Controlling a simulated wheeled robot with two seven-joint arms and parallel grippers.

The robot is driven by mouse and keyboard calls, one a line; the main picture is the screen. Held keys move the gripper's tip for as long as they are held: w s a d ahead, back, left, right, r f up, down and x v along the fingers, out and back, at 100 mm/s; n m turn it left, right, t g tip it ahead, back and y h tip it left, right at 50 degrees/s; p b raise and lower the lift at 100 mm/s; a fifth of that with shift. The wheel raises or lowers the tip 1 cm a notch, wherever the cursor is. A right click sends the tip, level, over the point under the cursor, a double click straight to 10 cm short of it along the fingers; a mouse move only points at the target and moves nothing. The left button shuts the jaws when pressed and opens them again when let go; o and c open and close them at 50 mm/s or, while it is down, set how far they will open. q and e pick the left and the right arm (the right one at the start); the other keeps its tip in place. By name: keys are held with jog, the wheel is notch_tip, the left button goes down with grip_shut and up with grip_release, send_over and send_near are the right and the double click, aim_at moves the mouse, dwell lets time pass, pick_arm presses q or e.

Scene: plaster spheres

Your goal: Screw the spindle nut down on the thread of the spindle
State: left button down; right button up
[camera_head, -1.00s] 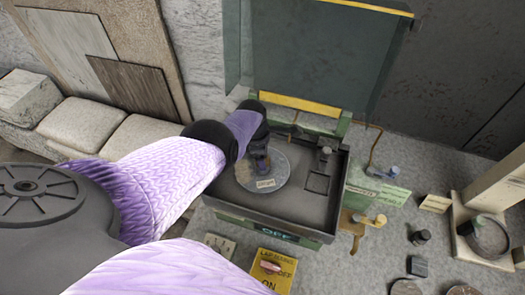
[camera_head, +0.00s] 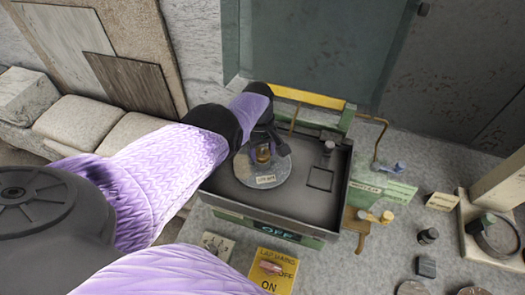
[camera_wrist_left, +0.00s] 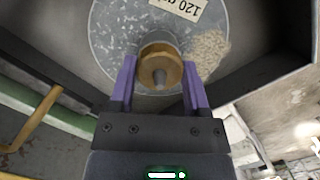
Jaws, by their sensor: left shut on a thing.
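The brass spindle nut (camera_head: 263,154) sits at the centre of the round grey lap disc (camera_head: 278,172), which bears a "120 grit" label. My left gripper (camera_wrist_left: 160,85) is shut on the nut, with one purple finger on each side. In the head view the left gripper (camera_head: 264,150) reaches down over the disc from the upper left. How far down the thread the nut sits cannot be told. My right gripper is not in view.
The disc lies in a dark shallow tray (camera_head: 312,205) with raised walls. A green panel (camera_head: 305,50) stands behind it. A yellow switch plate (camera_head: 272,272) is in front. Taps and small dark blocks (camera_head: 426,266) lie to the right. A patch of grit (camera_wrist_left: 209,50) is on the disc.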

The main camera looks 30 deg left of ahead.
pick_arm(q)
grip_release()
dwell(0.3)
notch_tip(320, 180, up, 4)
jog(key=p, duration=0.4)
jog(key=shift+r, duration=0.1)
dwell(0.3)
